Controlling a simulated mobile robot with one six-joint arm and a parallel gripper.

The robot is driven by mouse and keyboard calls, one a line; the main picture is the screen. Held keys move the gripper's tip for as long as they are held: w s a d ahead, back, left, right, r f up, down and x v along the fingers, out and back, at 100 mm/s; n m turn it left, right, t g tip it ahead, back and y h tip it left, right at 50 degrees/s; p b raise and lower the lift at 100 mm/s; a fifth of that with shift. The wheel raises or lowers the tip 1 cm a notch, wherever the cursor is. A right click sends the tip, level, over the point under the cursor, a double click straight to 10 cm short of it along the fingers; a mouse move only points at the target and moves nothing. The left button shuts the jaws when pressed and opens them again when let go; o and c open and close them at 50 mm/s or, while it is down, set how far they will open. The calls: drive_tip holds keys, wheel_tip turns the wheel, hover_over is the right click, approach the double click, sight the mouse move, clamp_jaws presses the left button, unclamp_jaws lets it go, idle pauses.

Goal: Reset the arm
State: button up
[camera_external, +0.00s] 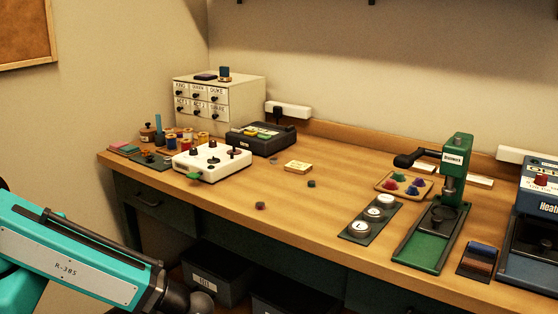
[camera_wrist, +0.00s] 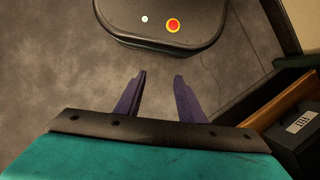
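My gripper (camera_wrist: 160,78) shows in the wrist view with two dark purple fingers standing apart and nothing between them. It points down over the grey floor, near the dark front of my own base with a red and yellow button. In the external view my teal arm lies low at the left, in front of the table, and its gripper end is hidden below the frame. The wooden table (camera_external: 240,208) stands beyond the arm, and no table object is near the gripper.
On the table are a white box with knobs (camera_external: 211,160), a green press (camera_external: 450,190), a tray of coloured pieces (camera_external: 381,184), and a drawer cabinet (camera_external: 222,97). Dark bins (camera_external: 215,272) sit under the table. In the wrist view a bin (camera_wrist: 297,130) stands at right. Floor is clear below the gripper.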

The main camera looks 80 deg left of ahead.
drive_tip(key=s+d+f+g, duration=0.1)
drive_tip(key=s+f, duration=0.4)
drive_tip(key=s, duration=0.5)
drive_tip(key=shift+d+f+g+p, duration=0.2)
drive_tip(key=shift+d+g+p, duration=0.2)
drive_tip(key=shift+d, duration=0.1)
idle(0.4)
